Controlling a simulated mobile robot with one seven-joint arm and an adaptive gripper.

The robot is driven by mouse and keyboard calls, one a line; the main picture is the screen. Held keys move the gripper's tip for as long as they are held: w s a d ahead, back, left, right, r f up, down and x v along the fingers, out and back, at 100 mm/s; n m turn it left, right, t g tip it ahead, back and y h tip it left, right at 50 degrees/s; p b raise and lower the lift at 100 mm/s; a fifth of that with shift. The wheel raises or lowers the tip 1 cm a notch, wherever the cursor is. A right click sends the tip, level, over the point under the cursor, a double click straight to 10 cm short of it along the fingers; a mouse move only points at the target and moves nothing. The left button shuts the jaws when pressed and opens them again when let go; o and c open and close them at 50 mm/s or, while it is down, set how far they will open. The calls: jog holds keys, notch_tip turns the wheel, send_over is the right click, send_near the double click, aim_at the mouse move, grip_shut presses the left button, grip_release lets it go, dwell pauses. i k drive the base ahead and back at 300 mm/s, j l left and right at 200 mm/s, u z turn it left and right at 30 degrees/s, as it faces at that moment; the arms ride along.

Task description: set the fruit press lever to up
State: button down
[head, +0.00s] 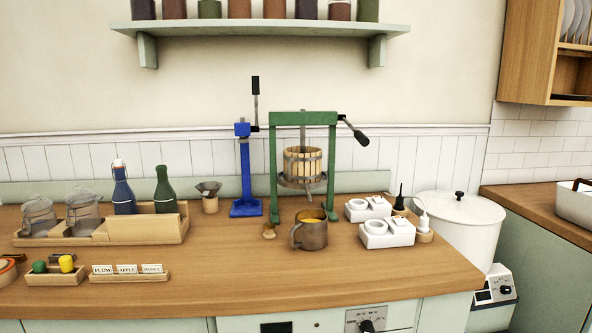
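The fruit press (333,150) has a green frame and stands toward the back of the wooden counter, right of centre. Its slatted wooden basket (302,163) sits between the uprights. Its lever (358,134), with a black grip, comes off the top right of the frame and slants down to the right. My gripper is not in view.
A blue lever stand (246,180) with an upright black handle stands just left of the press. A bottle crate (140,237) is at left.

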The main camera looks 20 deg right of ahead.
aim_at(361, 138)
jog(key=i+j+z, duration=0.1)
jog(key=z, duration=0.85)
jog(key=i+j, duration=0.05)
jog(key=i, duration=0.05)
